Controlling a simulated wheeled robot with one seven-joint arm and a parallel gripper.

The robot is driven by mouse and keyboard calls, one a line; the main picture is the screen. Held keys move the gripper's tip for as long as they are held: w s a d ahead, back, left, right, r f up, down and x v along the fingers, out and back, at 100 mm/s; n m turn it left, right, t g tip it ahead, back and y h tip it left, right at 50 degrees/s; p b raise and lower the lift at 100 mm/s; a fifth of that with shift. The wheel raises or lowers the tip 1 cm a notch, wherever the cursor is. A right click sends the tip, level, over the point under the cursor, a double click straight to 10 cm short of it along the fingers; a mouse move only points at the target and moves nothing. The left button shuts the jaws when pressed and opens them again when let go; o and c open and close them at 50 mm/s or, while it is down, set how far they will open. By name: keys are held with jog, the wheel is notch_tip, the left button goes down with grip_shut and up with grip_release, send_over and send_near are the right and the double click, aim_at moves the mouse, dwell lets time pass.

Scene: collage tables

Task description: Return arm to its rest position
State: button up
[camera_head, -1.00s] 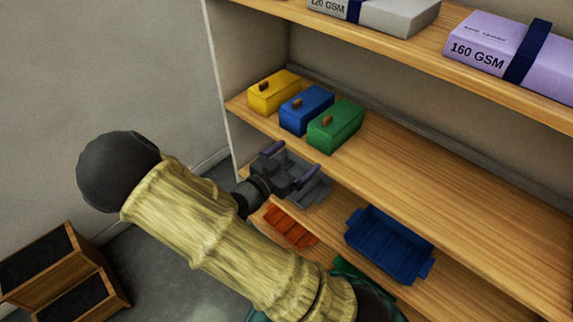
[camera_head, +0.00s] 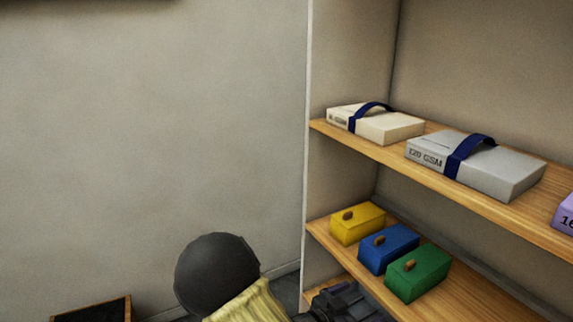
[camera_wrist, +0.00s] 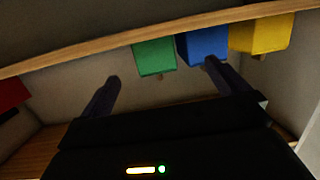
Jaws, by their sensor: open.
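My gripper (camera_wrist: 162,78) is open in the wrist view, with its two dark fingers apart and nothing between them. In the head view part of my gripper shows at the bottom edge, just in front of the shelf with the coloured boxes; its fingertips are cut off or unclear there. My arm, with a dark round joint and a yellowish sleeve, shows at the bottom of the head view.
A yellow box (camera_head: 357,223), a blue box (camera_head: 388,249) and a green box (camera_head: 418,274) stand on the middle shelf (camera_head: 470,303). Strapped paper packs, one cream (camera_head: 375,125) and one grey (camera_head: 476,165), lie above. A wooden crate (camera_head: 92,309) is at lower left. Bare wall fills the left.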

jog(key=a+r+n+g+y+p, duration=0.2)
jog(key=a+r+n+y+p, duration=0.3)
jog(key=y, duration=0.7)
jog(key=s+d+r+n+g+y+p, duration=0.1)
jog(key=s+r+n+g+p, duration=0.2)
jog(key=s+r+n, duration=0.3)
jog(key=s+r+p, duration=0.1)
jog(key=s+r, duration=0.1)
jog(key=s, duration=0.3)
jog(key=shift+s+d+n+g+y, duration=0.2)
jog(key=shift+s+n+g+y, duration=0.05)
jog(key=shift+n+g+y, duration=0.05)
